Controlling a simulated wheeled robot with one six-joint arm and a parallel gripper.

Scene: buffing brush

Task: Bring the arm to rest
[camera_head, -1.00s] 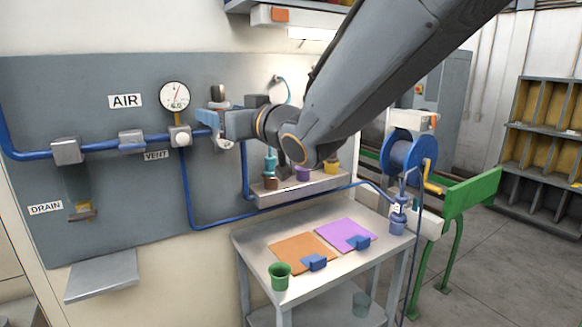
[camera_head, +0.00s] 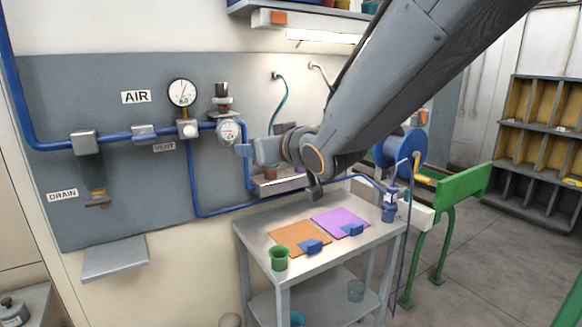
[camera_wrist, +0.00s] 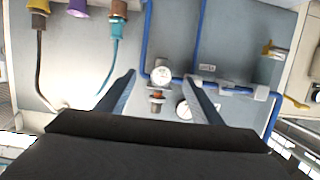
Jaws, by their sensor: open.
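My gripper (camera_head: 243,151) is in front of the grey wall panel, just right of the small gauge on the blue air line. It also shows in the wrist view (camera_wrist: 160,90), where its two fingers stand apart with nothing between them. The small gauge (camera_wrist: 162,75) and the red-brown valve knob below it appear between the fingers, farther off on the panel. In the head view my arm runs from the upper right down to the gripper and hides part of the shelf with cups.
A grey table (camera_head: 257,228) stands below with an orange mat (camera_head: 295,235), a purple mat (camera_head: 338,220) and a green cup (camera_head: 279,259). A wall shelf (camera_head: 270,187) holds cups. A blue hose reel (camera_head: 400,152) and a green stand (camera_head: 448,200) are at the right.

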